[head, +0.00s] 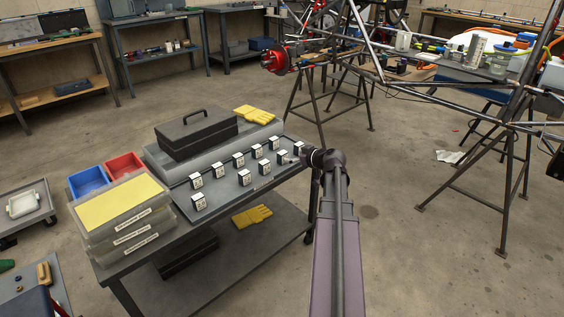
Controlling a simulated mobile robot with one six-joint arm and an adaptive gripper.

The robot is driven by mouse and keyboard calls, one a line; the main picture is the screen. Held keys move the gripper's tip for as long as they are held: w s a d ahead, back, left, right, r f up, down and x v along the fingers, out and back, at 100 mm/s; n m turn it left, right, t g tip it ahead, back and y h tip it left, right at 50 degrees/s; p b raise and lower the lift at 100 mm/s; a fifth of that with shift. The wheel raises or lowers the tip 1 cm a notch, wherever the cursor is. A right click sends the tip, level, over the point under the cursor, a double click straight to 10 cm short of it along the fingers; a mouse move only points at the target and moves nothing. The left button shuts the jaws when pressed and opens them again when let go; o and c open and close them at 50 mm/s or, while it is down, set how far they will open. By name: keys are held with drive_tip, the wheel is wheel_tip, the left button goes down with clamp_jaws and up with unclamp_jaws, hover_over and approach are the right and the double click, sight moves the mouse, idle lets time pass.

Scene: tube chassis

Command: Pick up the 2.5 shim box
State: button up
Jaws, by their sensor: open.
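Several small shim boxes with white labelled faces and dark tops stand in two rows on the grey cart top (222,199). The back row includes a left-end box (197,180) and a right-end box (274,143). The front row runs from a box at the near left (199,202) to boxes beside my gripper. The labels are too small to read, so I cannot tell which is the 2.5 shim box. My gripper (296,158) is open at the right end of the rows, close to the boxes there. My wrist partly hides it, and contact is unclear.
A black toolbox (196,133) and yellow gloves (254,115) lie behind the rows. Stacked cases (124,222), a blue bin (87,182) and a red bin (124,164) stand left. The tube chassis (375,60) is at the right. Open floor lies between.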

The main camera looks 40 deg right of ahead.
sight(285, 156)
drive_tip(key=shift+x, duration=1)
drive_tip(key=shift+w, duration=0.1)
drive_tip(key=b+x, duration=0.2)
drive_tip(key=x, duration=0.1)
drive_tip(key=shift+w+d+f, duration=0.15)
drive_tip(key=shift+w+f, duration=0.05)
drive_tip(key=shift+f, duration=0.1)
drive_tip(key=shift+w+f, duration=0.25)
drive_tip(key=shift+w, duration=0.45)
drive_tip(key=c, duration=1.2)
drive_tip(key=shift+c, duration=0.2)
